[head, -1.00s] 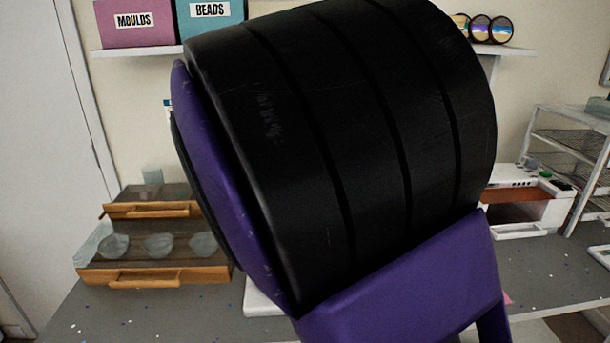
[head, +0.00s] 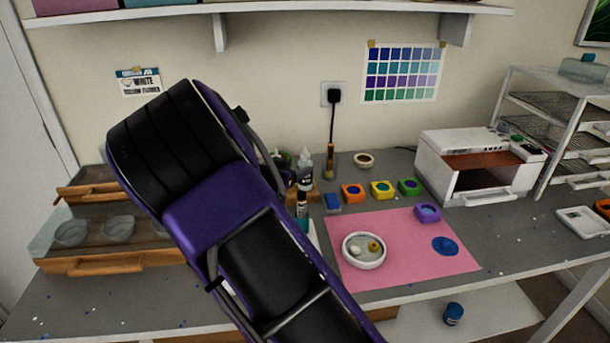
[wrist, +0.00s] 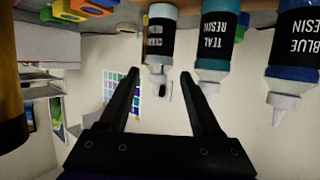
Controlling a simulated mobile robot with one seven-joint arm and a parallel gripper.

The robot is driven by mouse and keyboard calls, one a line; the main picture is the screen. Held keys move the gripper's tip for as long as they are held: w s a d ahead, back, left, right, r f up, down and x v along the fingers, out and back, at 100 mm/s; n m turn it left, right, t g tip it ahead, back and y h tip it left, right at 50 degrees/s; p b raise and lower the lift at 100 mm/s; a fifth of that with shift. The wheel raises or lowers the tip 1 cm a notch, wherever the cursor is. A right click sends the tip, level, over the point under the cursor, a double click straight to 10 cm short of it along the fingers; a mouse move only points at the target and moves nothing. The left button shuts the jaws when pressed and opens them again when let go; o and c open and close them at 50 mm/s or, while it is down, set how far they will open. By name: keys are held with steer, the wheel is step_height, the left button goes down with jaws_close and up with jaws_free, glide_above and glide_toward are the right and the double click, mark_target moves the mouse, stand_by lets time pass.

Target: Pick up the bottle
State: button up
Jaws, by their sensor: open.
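In the wrist view, where the room appears upside down, my gripper (wrist: 160,72) is open and empty. A pale bottle (wrist: 160,12) with a black label and a light nozzle lines up with the gap between the fingers. I cannot tell how far beyond the fingertips it is. A teal resin bottle (wrist: 213,68) is just right of the right finger, and a blue resin bottle (wrist: 293,73) is at the right edge. In the head view a bottle with a dark label (head: 305,178) shows beside my arm, which hides my gripper and much of the bottle area.
A pink mat (head: 400,275) holds a round white dish (head: 364,250) and a purple mould (head: 428,212). Several coloured moulds stand behind it. A white oven (head: 480,165) and a wire rack (head: 555,130) are at right. Wooden-fronted trays (head: 105,262) are at left. A blue jar (head: 453,314) is lower down.

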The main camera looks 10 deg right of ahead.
mark_target(302, 164)
steer(key=shift+x, duration=3.55)
steer(key=shift+r, duration=0.1)
jaws_close()
